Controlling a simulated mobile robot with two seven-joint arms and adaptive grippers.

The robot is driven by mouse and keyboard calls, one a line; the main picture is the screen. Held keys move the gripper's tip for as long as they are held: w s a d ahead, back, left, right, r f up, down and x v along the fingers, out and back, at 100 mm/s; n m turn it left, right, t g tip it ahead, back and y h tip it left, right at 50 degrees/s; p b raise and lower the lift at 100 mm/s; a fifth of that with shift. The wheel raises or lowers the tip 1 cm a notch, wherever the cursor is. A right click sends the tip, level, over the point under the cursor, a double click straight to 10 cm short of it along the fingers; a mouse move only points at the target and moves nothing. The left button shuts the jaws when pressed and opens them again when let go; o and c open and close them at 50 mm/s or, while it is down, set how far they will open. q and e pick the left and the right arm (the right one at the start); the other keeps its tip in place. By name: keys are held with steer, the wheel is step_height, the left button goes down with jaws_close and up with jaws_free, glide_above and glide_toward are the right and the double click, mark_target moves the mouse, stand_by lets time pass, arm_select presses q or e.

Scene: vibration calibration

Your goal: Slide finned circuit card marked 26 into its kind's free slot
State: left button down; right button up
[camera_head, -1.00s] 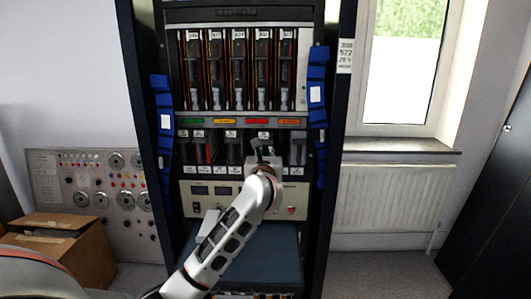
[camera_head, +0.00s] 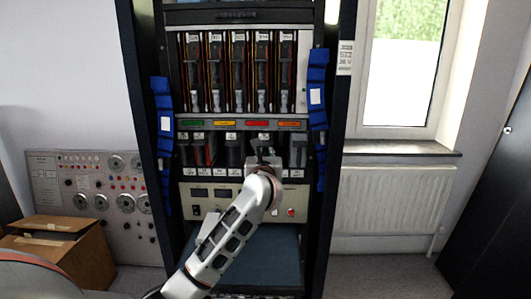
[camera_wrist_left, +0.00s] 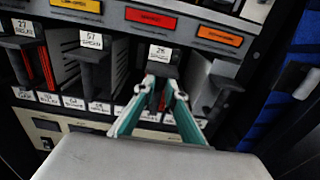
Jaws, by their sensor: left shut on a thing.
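The card marked 26 (camera_wrist_left: 168,62) shows its dark front and white label in the left wrist view, in the lower row of the rack. Its label also shows in the head view (camera_head: 264,136). My left gripper (camera_wrist_left: 163,84) has its two teal-sided fingers closed on the front of this card, below the label. In the head view the left gripper (camera_head: 262,156) is at the right part of the lower row. The card's body and fins are hidden behind its front, and I cannot tell how deep it sits. My right gripper is not in view.
The card marked 57 (camera_wrist_left: 92,62) stands left of card 26, and the card marked 27 (camera_wrist_left: 25,50) farther left. Another dark card (camera_head: 297,150) is close on the right. Colour strips (camera_head: 257,123) run above. Blue cable bundles (camera_head: 318,110) flank the rack.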

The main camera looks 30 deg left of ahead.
arm_select(q)
steer(key=shift+w+a+r, duration=0.2)
steer(key=shift+w, duration=0.05)
stand_by(0.7)
steer(key=c, duration=2)
jaws_free()
steer(key=shift+w+f, duration=0.1)
steer(key=shift+f+b, duration=0.35)
steer(key=shift+f, duration=0.35)
steer(key=shift+d, duration=0.1)
steer(key=shift+s+d+r, duration=0.1)
steer(key=shift+s+d, duration=0.05)
steer(key=shift+s, duration=0.2)
steer(key=shift+p+v, duration=1.1)
steer(key=shift+v, duration=1)
